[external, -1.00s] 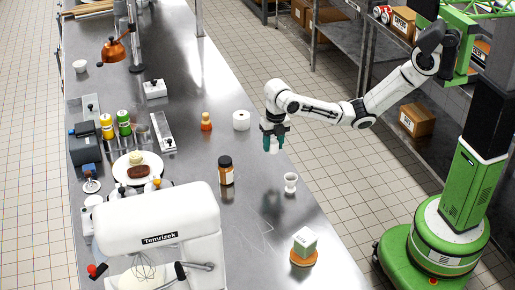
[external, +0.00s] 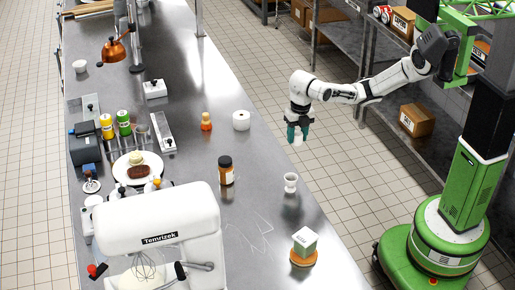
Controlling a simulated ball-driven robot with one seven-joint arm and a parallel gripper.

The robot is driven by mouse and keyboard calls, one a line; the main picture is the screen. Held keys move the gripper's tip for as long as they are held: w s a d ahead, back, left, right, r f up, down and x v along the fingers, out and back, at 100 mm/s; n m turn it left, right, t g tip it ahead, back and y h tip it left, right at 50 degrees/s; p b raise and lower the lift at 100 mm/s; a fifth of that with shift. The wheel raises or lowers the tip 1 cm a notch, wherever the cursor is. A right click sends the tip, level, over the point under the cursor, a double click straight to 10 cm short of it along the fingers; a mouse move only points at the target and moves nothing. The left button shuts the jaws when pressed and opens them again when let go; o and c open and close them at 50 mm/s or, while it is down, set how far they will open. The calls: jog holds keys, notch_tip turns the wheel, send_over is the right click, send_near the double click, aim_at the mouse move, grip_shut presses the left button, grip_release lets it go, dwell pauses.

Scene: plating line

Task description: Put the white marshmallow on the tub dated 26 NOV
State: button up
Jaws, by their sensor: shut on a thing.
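My gripper (external: 298,136) hangs fingers-down at the right edge of the counter, at the back right of the small white cup. Its green fingers are shut on a small white piece, the marshmallow (external: 298,142), which shows just below the fingertips.
A small white cup (external: 290,183) stands between my gripper and the tub. A brown jar (external: 225,170), an orange bottle (external: 206,121) and a white roll (external: 241,120) stand farther left. A stand mixer (external: 160,230) fills the front left. The counter between cup and tub is clear.

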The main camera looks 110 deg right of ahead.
jog(key=w+a+r+m+b, duration=0.2)
jog(key=w+a+m, duration=0.1)
jog(key=a, duration=0.6)
jog(key=w+a+r+m+b, duration=0.2)
jog(key=a+r+m, duration=0.1)
jog(key=a, duration=0.6)
jog(key=s+a+r+m+b, duration=0.2)
jog(key=s+a+m, duration=0.1)
jog(key=a, duration=0.5)
jog(key=s+a+r+m+b, duration=0.1)
jog(key=s+a+r+m, duration=0.15)
jog(key=a, duration=0.65)
jog(key=p, duration=0.1)
send_over(306, 235)
jog(key=s, duration=0.1)
jog(key=shift+h, duration=0.3)
notch_tip(306, 235, down, 8)
jog(key=shift+d+f, duration=0.1)
jog(key=shift+w+f, duration=0.35)
jog(key=shift+f, duration=0.1)
jog(key=shift+w+f+p, duration=0.1)
jog(key=shift+f+p, duration=0.55)
jog(key=shift+f, duration=1.05)
jog(key=shift+f, duration=0.15)
jog(key=o, duration=0.7)
jog(key=shift+c, duration=0.2)
